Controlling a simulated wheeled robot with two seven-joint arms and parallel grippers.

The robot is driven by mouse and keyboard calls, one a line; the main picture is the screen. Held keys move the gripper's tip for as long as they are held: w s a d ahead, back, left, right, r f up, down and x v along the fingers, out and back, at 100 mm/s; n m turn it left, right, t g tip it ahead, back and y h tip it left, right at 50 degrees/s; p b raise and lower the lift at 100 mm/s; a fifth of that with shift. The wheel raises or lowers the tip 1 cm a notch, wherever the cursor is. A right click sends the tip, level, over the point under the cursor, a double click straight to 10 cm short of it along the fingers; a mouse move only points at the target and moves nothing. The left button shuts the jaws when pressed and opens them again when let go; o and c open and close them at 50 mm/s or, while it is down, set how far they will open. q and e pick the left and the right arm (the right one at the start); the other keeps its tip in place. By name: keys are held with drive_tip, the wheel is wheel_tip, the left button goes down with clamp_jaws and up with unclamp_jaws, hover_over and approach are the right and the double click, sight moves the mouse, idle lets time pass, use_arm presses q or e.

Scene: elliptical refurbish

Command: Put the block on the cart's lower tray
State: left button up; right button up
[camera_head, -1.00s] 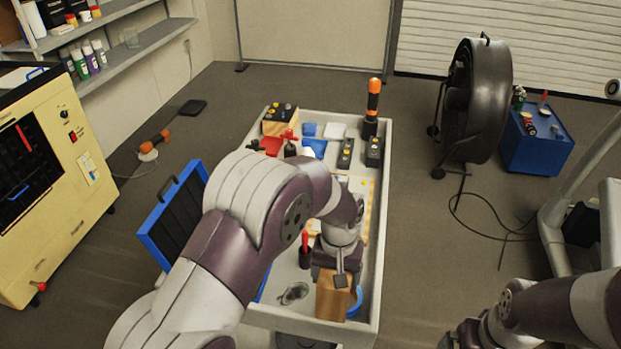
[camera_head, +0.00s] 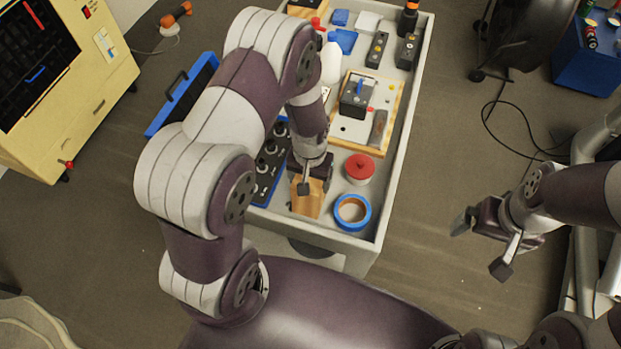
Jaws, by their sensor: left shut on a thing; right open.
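The wooden block (camera_head: 306,198) is an orange-brown piece near the front end of the cart's top tray. My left gripper (camera_head: 304,186) is shut on the block from above. I cannot tell whether the block touches the tray floor. The cart (camera_head: 399,150) is pale grey, with a raised rim around its crowded top tray. Its lower tray is hidden; only a dark opening (camera_head: 308,250) shows in the front side below the rim. My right gripper (camera_head: 482,245) is open and empty, over the floor to the right of the cart.
A blue tape ring (camera_head: 352,212) and a red-topped round container (camera_head: 359,168) lie right of the block. A dark panel with knobs (camera_head: 268,172) is to its left. A board with a switch box (camera_head: 360,110) lies behind. A cable (camera_head: 520,130) crosses the floor at right.

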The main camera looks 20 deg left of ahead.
use_arm(q)
drive_tip(key=shift+s+f, duration=0.15)
drive_tip(key=shift+f, duration=0.45)
drive_tip(key=shift+s+f, duration=0.15)
drive_tip(key=shift+f, duration=0.45)
drive_tip(key=shift+w+f, duration=0.1)
drive_tip(key=shift+f, duration=0.25)
drive_tip(key=o, duration=1.8)
drive_tip(key=shift+r, duration=0.1)
drive_tip(key=shift+r, duration=0.1)
